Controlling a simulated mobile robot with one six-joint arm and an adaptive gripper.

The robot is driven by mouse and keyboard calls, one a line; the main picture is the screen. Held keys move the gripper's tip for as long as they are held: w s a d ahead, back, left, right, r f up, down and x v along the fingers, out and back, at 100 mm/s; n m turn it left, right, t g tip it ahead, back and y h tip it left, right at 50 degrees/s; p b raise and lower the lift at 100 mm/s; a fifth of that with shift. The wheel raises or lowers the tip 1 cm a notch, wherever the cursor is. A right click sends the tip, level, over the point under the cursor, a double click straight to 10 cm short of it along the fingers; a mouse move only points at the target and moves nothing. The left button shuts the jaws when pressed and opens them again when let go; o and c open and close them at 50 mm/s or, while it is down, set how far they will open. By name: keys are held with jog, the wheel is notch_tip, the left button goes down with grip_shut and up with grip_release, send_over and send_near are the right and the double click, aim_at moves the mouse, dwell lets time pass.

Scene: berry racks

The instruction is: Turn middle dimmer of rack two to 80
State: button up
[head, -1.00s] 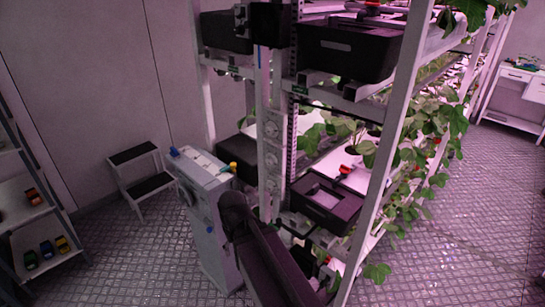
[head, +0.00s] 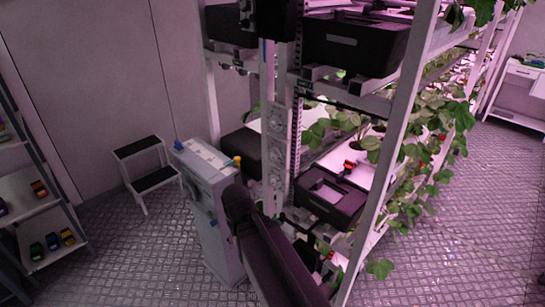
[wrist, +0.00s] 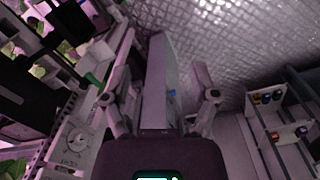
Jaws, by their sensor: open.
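Several round pale dimmers sit one above another on a narrow white panel (head: 276,140) on the rack's near upright in the head view. Their settings are too small to read. In the wrist view, a pale panel with a round dial (wrist: 77,143) shows at the lower left, beside my left finger. I cannot tell which dimmer this dial is. My gripper (wrist: 163,75) is open, with its two fingers apart and nothing held between them. It is apart from the dial. In the head view my dark arm reaches up in front of the rack's foot, and the fingers cannot be made out.
A grey cabinet (head: 212,215) with a yellow-topped item stands close left of the panel. Black bins (head: 330,197) and plants fill the rack. A step stool (head: 148,175) stands by the wall. A shelf with toy cars (head: 45,235) is at far left. The floor at right is clear.

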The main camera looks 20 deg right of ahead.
jog(key=w+d+f+m+h+b, duration=0.2)
jog(key=w+d+m+h+b, duration=0.1)
jog(key=w+d+h, duration=0.15)
jog(key=m+t+h+b, duration=0.6)
jog(key=m+h+b, duration=0.25)
jog(key=h, duration=0.35)
send_near(272, 157)
jog(key=shift+m, duration=0.35)
jog(key=p+v, duration=0.1)
jog(key=v, duration=0.3)
jog(key=shift+a, duration=0.3)
jog(key=shift+w+d+f, duration=0.1)
jog(key=shift+d, duration=0.05)
jog(key=x, duration=1.3)
jog(key=shift+d, duration=0.25)
grip_shut()
